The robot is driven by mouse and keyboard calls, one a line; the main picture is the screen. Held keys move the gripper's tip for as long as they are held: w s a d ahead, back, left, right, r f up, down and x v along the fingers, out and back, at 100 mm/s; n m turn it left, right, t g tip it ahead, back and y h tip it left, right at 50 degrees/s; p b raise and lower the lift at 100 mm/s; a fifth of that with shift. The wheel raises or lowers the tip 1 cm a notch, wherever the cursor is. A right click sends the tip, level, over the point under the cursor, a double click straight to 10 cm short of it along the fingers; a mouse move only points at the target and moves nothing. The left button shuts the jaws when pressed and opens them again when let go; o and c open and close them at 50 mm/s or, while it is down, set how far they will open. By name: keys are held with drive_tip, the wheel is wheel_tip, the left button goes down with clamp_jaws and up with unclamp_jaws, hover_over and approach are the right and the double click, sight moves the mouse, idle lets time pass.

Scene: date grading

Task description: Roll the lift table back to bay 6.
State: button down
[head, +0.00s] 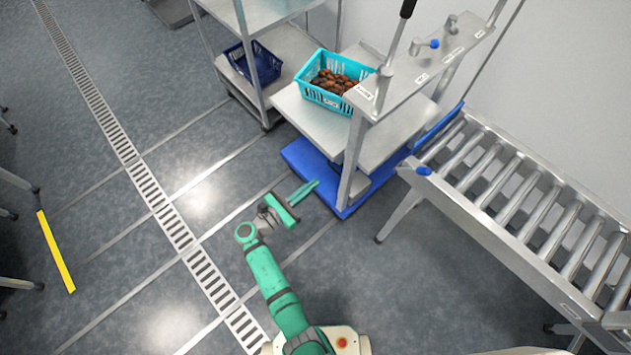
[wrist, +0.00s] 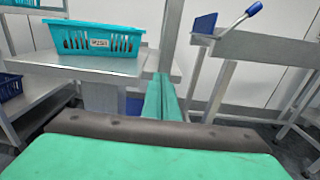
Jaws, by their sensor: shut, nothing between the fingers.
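The lift table has a grey steel top (head: 290,107) and a blue base (head: 310,165) on the floor. My gripper (head: 312,187) is shut and empty, low in front of the lift table's blue base. In the wrist view its green fingers (wrist: 162,98) are together and point toward the table. I cannot tell whether they touch it. No bay number can be read.
The roller conveyor (head: 520,190) stands close on the right, its legs on the floor. A steel shelf cart (head: 232,72) with a dark blue basket (head: 252,64) is at the left. A drain grate (head: 165,215) and a yellow floor strip (head: 56,252) lie left, with open floor between.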

sight(345, 160)
drive_tip(key=x, duration=1.2)
